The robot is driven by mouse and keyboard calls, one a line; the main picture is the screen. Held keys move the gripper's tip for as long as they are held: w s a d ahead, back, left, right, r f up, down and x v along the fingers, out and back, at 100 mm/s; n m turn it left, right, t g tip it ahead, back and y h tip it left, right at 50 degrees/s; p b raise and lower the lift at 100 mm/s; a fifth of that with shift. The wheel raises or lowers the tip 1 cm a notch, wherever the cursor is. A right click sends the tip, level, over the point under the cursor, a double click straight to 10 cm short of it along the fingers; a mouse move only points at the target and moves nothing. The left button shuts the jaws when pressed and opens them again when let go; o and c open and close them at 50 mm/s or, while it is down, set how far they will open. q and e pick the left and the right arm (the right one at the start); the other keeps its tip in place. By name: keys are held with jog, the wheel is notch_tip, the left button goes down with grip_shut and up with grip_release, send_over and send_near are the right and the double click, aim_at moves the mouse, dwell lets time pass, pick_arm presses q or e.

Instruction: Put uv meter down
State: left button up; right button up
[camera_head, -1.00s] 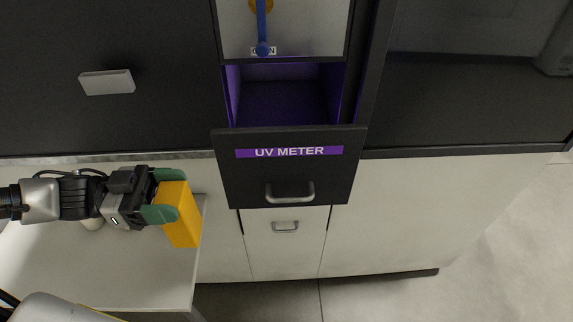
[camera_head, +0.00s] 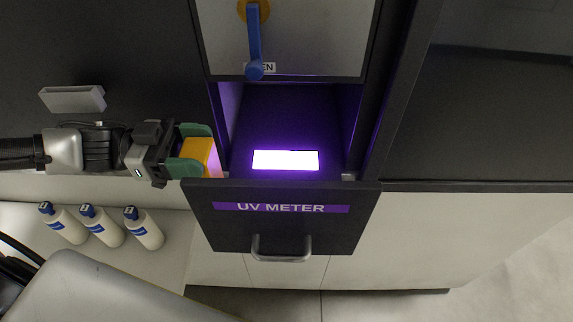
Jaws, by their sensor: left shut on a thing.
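The UV meter is a yellow block (camera_head: 203,153) held between the green fingertips of my left gripper (camera_head: 198,151). My left gripper is shut on it at the left edge of the open drawer (camera_head: 281,222), which bears a purple "UV METER" label. A bright white-violet panel (camera_head: 285,160) glows inside the drawer. My right gripper is not in view.
A blue lever (camera_head: 255,43) hangs above the drawer. A grey handle (camera_head: 72,99) juts from the dark panel at left.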

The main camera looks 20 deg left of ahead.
pick_arm(q)
jog(key=f+p+x, duration=0.1)
jog(key=p+x, duration=0.4)
jog(key=x, duration=0.9)
jog(key=shift+f+p, duration=0.2)
jog(key=shift+p, duration=0.1)
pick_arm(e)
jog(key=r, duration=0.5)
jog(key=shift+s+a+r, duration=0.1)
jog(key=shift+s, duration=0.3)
pick_arm(q)
jog(key=shift+s+d, duration=0.1)
jog(key=shift+s, duration=0.05)
jog(key=o, duration=1.3)
jog(key=shift+f, duration=0.15)
